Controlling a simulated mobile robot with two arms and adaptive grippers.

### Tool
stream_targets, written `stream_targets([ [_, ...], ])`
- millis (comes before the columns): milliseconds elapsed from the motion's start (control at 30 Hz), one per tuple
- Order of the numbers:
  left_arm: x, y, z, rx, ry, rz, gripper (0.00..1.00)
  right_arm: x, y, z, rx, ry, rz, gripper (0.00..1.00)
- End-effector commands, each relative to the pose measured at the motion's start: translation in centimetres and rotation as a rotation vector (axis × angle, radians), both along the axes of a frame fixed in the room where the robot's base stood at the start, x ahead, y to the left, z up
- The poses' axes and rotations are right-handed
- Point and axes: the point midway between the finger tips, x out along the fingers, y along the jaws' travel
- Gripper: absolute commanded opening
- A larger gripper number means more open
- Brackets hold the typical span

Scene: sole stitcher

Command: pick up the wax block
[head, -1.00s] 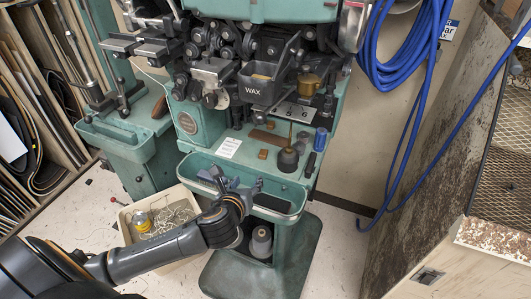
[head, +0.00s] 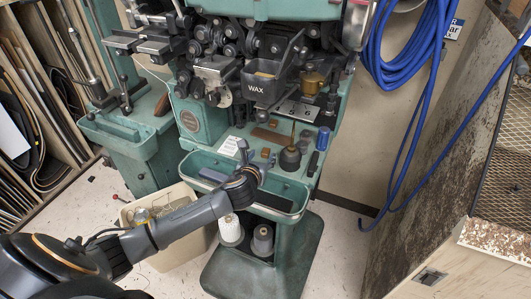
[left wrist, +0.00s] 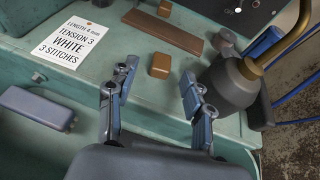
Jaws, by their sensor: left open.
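A small amber-brown block (head: 265,152), which looks like the wax block, lies on the green machine ledge. In the left wrist view the block (left wrist: 160,65) sits just beyond the fingertips, toward the space between them. My left gripper (head: 248,149) is over the ledge's front edge, near the block. In the left wrist view the gripper (left wrist: 158,84) is open, with nothing between its fingers. A black cup marked WAX (head: 262,87) hangs above, with something yellowish inside. My right gripper is not in view.
A dark oil can (left wrist: 232,83) stands close right of the block. A brown bar (left wrist: 172,34) and another small brown block (left wrist: 164,8) lie behind it. A printed card (left wrist: 68,46) lies left. A grey-blue bar (left wrist: 36,106) is in the front trough (head: 276,201).

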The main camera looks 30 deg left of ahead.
Motion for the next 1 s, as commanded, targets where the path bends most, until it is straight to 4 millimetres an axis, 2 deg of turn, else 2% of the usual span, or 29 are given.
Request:
stream_targets([
  [33, 0.9, -0.1, -0.2, -0.002, 0.000, 0.003, 0.51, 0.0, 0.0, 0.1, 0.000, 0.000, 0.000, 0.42],
  [200, 2.5, 0.3, -1.0, -0.001, 0.000, 0.000, 0.51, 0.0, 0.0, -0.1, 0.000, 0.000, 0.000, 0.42],
  [467, 2.8, 0.4, -1.1, 0.001, 0.001, 0.000, 0.51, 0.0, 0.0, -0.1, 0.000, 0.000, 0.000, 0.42],
  [500, 2.8, 0.4, -1.1, 0.000, 0.001, 0.000, 0.49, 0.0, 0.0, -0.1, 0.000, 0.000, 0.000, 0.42],
  [700, 2.8, 0.5, -1.1, 0.000, 0.001, 0.001, 0.09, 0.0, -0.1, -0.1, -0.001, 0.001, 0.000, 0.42],
  [1000, 2.8, 0.5, -1.1, 0.000, 0.001, 0.001, 0.09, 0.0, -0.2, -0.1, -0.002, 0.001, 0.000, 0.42],
])
